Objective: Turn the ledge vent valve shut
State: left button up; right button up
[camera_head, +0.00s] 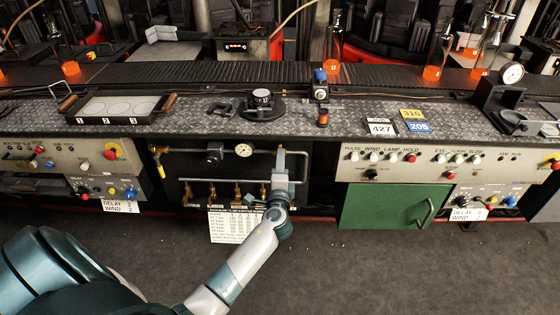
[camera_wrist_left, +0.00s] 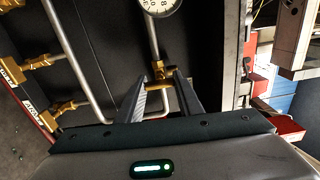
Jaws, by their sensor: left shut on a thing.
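The brass valve (camera_wrist_left: 158,74) sits on a pipe below the white round gauge (camera_wrist_left: 161,4) in the left wrist view. My left gripper (camera_wrist_left: 168,78) has its two dark fingers around a brass part there and is shut on it; the exact part between the fingertips is hard to make out. In the head view my left gripper (camera_head: 280,158) is at the right end of the open pipe bay under the ledge and hides the valve's handle. The gauge also shows in the head view (camera_head: 243,150). My right gripper is not in view.
Several brass valves (camera_head: 238,194) line the lower pipe, above a printed card (camera_head: 236,226). A green door (camera_head: 388,207) is right of the bay. Control panels (camera_head: 80,162) flank it. The ledge (camera_head: 180,118) above carries a tray and number plates. Bare floor lies in front.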

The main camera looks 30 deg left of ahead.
pick_arm(q)
jog(key=shift+m, duration=0.3)
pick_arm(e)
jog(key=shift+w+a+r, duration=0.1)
pick_arm(q)
jog(key=o, duration=1.1)
jog(key=shift+c, duration=0.2)
jog(key=b+v, duration=0.2)
jog(key=v, duration=1.5)
jog(key=shift+s, duration=0.2)
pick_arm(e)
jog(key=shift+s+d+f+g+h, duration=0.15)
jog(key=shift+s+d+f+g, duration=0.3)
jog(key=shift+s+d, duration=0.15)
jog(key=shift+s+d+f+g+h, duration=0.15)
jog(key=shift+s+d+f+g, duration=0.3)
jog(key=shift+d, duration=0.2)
